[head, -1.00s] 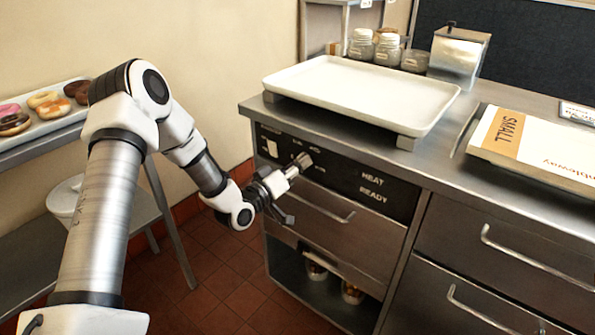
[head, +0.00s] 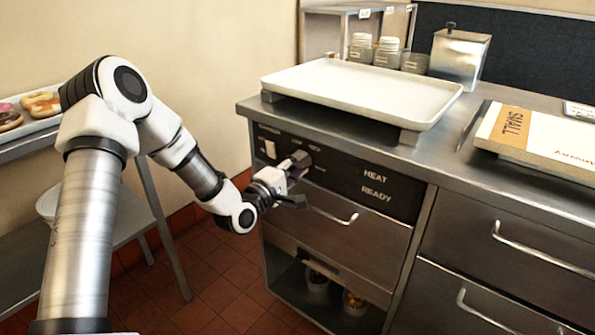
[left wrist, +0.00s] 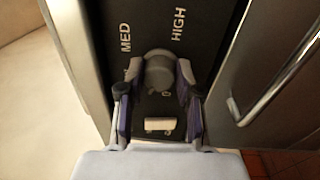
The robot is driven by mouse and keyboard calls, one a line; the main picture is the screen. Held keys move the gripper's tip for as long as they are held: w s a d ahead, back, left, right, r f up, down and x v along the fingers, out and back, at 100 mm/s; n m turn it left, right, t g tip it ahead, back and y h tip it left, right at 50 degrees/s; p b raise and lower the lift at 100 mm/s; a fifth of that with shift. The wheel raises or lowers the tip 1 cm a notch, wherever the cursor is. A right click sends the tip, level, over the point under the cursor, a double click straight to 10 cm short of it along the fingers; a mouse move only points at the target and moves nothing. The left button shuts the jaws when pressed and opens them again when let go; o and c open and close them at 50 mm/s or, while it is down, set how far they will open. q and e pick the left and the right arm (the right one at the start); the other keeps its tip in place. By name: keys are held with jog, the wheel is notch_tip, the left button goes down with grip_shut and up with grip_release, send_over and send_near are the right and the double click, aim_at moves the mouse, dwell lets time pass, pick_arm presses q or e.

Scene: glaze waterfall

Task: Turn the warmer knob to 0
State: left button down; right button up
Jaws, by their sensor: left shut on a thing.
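The warmer knob (left wrist: 158,72) is a dark grey round knob on the black panel (head: 345,178) of the steel warmer. My left gripper (left wrist: 158,80) is shut on it, one finger on each side, in the left wrist view. MED and HIGH labels show beyond the knob there; its pointer and the 0 mark are not clear. In the head view, the left gripper (head: 295,178) is at the panel's left part and mostly covers the knob. My right gripper is not in view.
A pale rocker switch (left wrist: 160,125) sits close to the knob. A drawer handle (head: 335,217) is just below the panel. A cream tray (head: 360,92) stands on top of the warmer counter. A rack with donuts (head: 35,105) is at the left.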

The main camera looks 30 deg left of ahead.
pick_arm(q)
jog(key=shift+r+n+y+b, duration=0.2)
jog(key=shift+n+b, duration=0.6)
jog(key=shift+n, duration=1.25)
jog(key=shift+n+y+b, duration=0.3)
jog(key=shift+n+b, duration=0.45)
jog(key=shift+n, duration=1.3)
jog(key=c, duration=0.8)
grip_release()
jog(key=shift+f, duration=0.1)
jog(key=shift+o, duration=0.2)
